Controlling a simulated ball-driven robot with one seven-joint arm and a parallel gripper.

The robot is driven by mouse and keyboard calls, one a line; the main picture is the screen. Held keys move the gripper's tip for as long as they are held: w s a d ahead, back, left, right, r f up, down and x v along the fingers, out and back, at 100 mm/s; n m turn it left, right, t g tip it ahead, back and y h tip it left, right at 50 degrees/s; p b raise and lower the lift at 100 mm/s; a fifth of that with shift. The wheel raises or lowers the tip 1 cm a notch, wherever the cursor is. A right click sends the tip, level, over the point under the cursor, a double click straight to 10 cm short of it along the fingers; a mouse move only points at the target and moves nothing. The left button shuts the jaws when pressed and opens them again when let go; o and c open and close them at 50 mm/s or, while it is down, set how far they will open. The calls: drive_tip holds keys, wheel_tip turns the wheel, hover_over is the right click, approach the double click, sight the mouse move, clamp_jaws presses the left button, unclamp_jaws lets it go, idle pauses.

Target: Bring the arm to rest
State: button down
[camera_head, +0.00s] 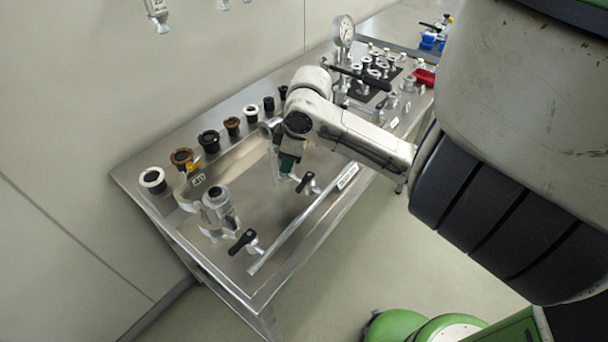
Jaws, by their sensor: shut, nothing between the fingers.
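My arm reaches in from the right and bends over the metal bench (215,262). Its pale wrist links hang above the middle of the bench. My gripper (287,164) points down below the wrist and shows only as a small, dark green-tipped end. It is shut and holds nothing. The arm links cover part of it. I cannot tell how high it is above the bench top.
A row of black, brown and white round fittings (209,141) lines the bench's back edge. A metal valve body (218,205) and black-handled valves (243,241) stand near the front. A gauge (343,31) rises behind. Open floor (335,290) lies to the right.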

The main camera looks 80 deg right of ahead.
drive_tip(key=shift+a+r+p, duration=0.25)
drive_tip(key=shift+r+p, duration=0.35)
drive_tip(key=shift+r, duration=0.65)
